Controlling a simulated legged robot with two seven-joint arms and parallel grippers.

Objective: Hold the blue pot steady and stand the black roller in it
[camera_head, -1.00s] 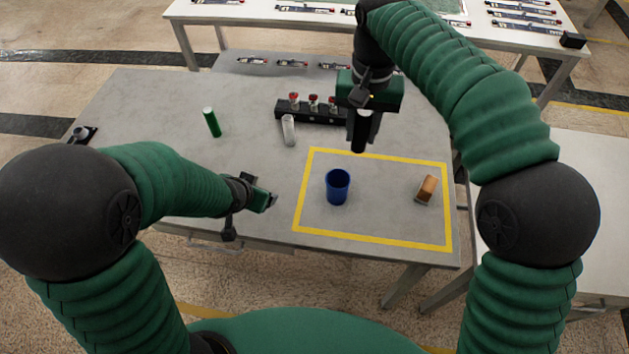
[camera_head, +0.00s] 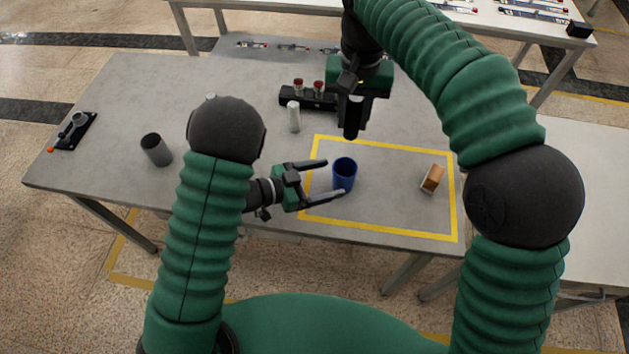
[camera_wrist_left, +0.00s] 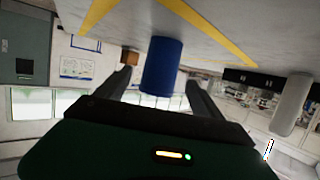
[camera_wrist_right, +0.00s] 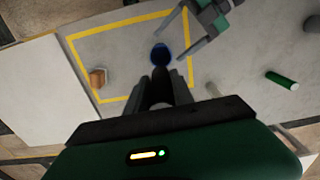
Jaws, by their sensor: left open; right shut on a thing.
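The blue pot (camera_head: 344,174) stands upright inside the yellow outline on the table. My left gripper (camera_head: 335,178) is open, its fingers on either side of the pot; I cannot tell whether they touch it. In the left wrist view the pot (camera_wrist_left: 161,66) shows between the spread fingers. My right gripper (camera_head: 352,112) is shut on the black roller (camera_head: 352,124), held upright in the air above and behind the pot. In the right wrist view the roller (camera_wrist_right: 157,91) lies between the fingers, and the pot (camera_wrist_right: 161,54) is beyond it.
A brown-and-white block (camera_head: 432,178) lies at the right inside the yellow outline (camera_head: 400,233). A white cylinder (camera_head: 293,116) stands behind my left gripper, near a black rack (camera_head: 313,97). A grey cup (camera_head: 156,149) stands at the left. A green cylinder (camera_wrist_right: 281,80) is on the table.

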